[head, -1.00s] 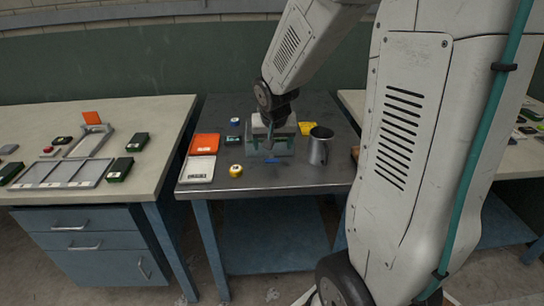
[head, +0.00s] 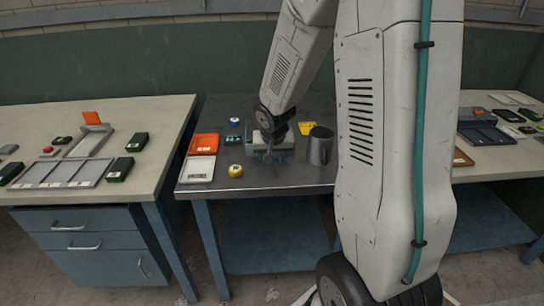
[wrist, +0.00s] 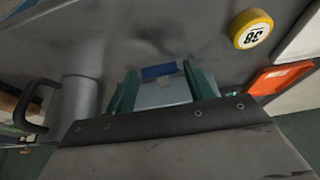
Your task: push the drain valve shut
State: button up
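A light grey block (head: 285,150) stands on the dark metal bench, mostly hidden under my wrist in the head view. In the wrist view a blue bar (wrist: 158,71), which looks like the valve handle, lies at the far end of the grey block (wrist: 162,94). My gripper (wrist: 160,72) has its two green fingers apart, one on each side of the block, with the blue bar between or just beyond their tips. I cannot tell whether a finger touches the bar. In the head view my gripper (head: 270,152) points down at the block.
A metal mug (head: 320,146) stands close to the right of my gripper. A yellow round weight (head: 235,170), an orange-lidded case (head: 204,144) and small items lie to the left. A yellow piece (head: 307,128) lies behind. The bench front (head: 270,186) is clear.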

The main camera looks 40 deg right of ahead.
jog(key=c, duration=0.5)
jog(key=shift+w+d+r, duration=0.1)
jog(key=shift+w+d, duration=0.45)
jog(key=shift+w, duration=0.3)
jog(key=shift+w+d, duration=0.55)
jog(key=shift+w, duration=0.25)
jog(key=shift+c, duration=0.2)
jog(key=o, duration=1.4)
jog(key=v, duration=0.7)
jog(key=shift+s+a+r, duration=0.1)
jog(key=shift+r, duration=0.25)
